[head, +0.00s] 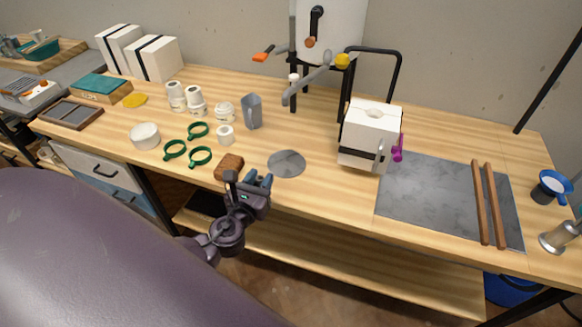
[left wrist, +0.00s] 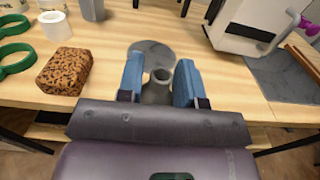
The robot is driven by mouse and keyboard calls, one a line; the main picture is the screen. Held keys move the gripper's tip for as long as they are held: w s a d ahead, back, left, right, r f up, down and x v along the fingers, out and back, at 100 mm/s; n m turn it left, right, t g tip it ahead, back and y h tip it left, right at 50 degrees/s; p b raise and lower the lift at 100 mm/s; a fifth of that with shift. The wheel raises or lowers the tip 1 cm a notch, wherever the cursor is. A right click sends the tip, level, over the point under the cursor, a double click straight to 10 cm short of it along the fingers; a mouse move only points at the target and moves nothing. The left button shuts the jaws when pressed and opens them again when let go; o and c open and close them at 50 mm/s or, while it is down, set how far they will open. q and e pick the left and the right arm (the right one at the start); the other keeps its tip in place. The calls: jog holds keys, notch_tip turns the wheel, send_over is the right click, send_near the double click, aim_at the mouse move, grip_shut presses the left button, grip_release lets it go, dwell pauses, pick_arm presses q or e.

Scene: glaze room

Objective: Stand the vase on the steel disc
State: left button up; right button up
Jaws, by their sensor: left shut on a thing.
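The vase (left wrist: 157,88) is small and grey with a narrow open neck. It shows in the left wrist view between the blue fingers of my left gripper (left wrist: 158,85), which is shut on it. In the head view my left gripper (head: 259,180) is at the table's front edge, and I cannot clearly make out the vase there. The steel disc (head: 287,163) lies flat and bare on the wooden table, just beyond and right of the gripper. It also shows past the vase in the left wrist view (left wrist: 150,50). The vase's base is hidden. My right gripper is not in view.
A brown speckled sponge block (head: 229,167) lies close left of the gripper. Green rings (head: 200,157) and white rolls are further left. A grey jug (head: 251,111) stands behind. A white boxy machine (head: 371,130) and grey slab (head: 430,195) are right of the disc.

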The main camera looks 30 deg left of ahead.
pick_arm(q)
jog(key=shift+d, duration=0.15)
jog(key=f+x, duration=0.1)
jog(key=x, duration=0.5)
jog(key=f+b+x, duration=0.1)
jog(key=x, duration=0.4)
jog(key=f+x, duration=0.2)
jog(key=x, duration=0.4)
jog(key=shift+w+a+b, duration=0.2)
jog(key=shift+w+b, duration=0.05)
jog(key=shift+b, duration=0.15)
jog(key=shift+r, duration=0.1)
